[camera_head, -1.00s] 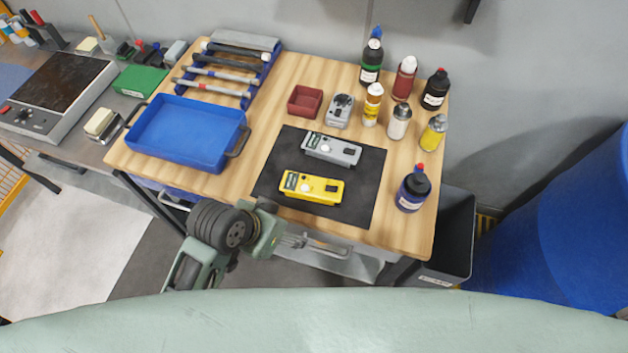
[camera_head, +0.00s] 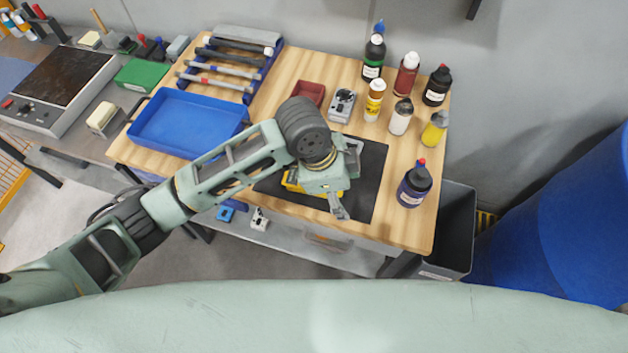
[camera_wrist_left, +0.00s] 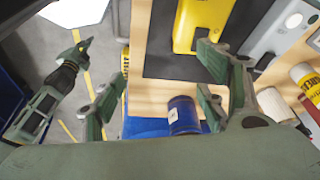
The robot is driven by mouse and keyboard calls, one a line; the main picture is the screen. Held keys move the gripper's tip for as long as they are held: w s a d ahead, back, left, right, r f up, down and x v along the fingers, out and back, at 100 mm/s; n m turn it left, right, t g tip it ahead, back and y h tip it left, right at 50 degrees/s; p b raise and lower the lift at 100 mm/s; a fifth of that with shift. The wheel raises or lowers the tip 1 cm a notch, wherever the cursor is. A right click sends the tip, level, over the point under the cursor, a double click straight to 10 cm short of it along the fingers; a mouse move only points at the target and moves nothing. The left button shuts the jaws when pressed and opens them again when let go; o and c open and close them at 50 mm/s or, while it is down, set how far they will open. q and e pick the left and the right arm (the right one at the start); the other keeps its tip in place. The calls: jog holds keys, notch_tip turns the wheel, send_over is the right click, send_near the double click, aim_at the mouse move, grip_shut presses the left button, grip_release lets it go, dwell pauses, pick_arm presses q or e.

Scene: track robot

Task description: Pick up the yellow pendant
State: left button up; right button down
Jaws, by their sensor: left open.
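The yellow pendant (camera_head: 291,184) lies on a black mat (camera_head: 371,180) on the wooden table. In the head view my left gripper and wrist cover most of it. In the left wrist view the yellow pendant (camera_wrist_left: 203,22) shows at the top, cut off by the edge, beside one finger. My left gripper (camera_head: 345,180) is above the mat; its fingers are open and empty in the left wrist view (camera_wrist_left: 158,95). The grey pendant (camera_wrist_left: 263,28) lies next to the yellow one. My right gripper (camera_wrist_left: 82,48) shows small at the upper left of the wrist view, its jaws unclear.
A blue tray (camera_head: 150,122) is to the left, with a rack of tools (camera_head: 265,82) behind it. A red box (camera_head: 308,92) and a grey device (camera_head: 342,104) stand behind the mat. Several bottles line the right side, including a dark blue one (camera_head: 411,188).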

pick_arm(q)
jog(key=w+a+m+y, duration=0.1)
jog(key=w+a, duration=0.1)
jog(key=w+a+r+y, duration=0.1)
jog(key=w+a, duration=0.1)
jog(key=w+a+r+m+y, duration=0.1)
jog(key=a, duration=0.1)
jog(key=shift+w+a+r+m, duration=0.25)
jog(key=shift+w+a+m, duration=0.05)
jog(key=shift+w, duration=0.1)
jog(key=shift+w+a+f+y, duration=0.1)
jog(key=shift+a+y, duration=0.1)
jog(key=shift+y, duration=0.1)
jog(key=f+p, duration=0.1)
jog(key=f, duration=0.3)
jog(key=f+p, duration=0.1)
jog(key=f, duration=0.1)
jog(key=shift+w+d+f+p, duration=0.3)
jog(key=shift+d+f, duration=0.05)
jog(key=shift+f, duration=0.4)
jog(key=shift+c, duration=0.2)
